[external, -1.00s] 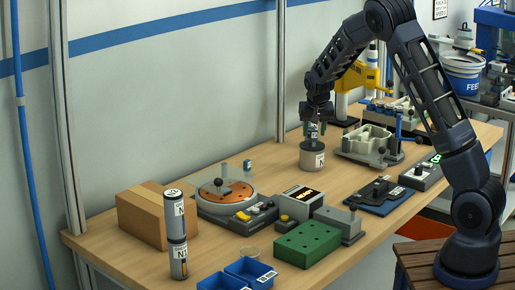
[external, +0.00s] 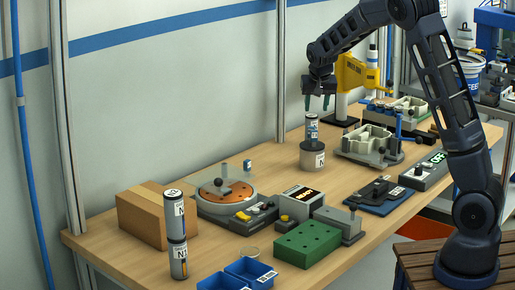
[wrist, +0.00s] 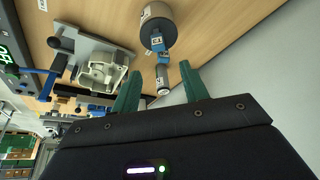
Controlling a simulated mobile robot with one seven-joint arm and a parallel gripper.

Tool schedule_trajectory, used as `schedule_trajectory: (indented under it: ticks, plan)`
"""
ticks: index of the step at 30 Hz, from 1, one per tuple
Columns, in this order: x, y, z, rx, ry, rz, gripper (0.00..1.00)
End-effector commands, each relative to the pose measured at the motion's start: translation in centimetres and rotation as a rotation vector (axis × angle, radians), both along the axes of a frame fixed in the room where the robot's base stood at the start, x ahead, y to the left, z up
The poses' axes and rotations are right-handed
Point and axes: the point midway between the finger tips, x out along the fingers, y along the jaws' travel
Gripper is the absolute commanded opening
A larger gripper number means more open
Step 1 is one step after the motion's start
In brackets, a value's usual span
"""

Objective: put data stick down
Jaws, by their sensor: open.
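The data stick (external: 312,128), a small grey cylinder with a blue band and a label, stands upright on top of a round grey pedestal (external: 312,157) near the back of the table. In the wrist view the stick (wrist: 162,75) points toward my gripper from the pedestal (wrist: 157,12). My gripper (external: 318,104) is open and empty, with its green fingers just above the stick and apart from it. In the wrist view my gripper's fingers (wrist: 158,92) are spread on either side of the stick's end.
A grey fixture (external: 370,147) stands right of the pedestal. Bare tabletop surrounds the pedestal's left side.

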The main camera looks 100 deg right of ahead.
Motion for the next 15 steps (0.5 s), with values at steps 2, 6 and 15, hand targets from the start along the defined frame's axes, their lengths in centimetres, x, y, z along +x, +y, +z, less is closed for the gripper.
schedule_trajectory:
  ticks: [2,6,15]
  plan:
    - [1.0,1.6,0.8,0.007,-0.012,0.03,0.44]
    - [3.6,6.8,2.9,0.033,-0.039,0.131,0.44]
    - [7.8,21.4,7.7,0.088,-0.088,0.419,0.44]
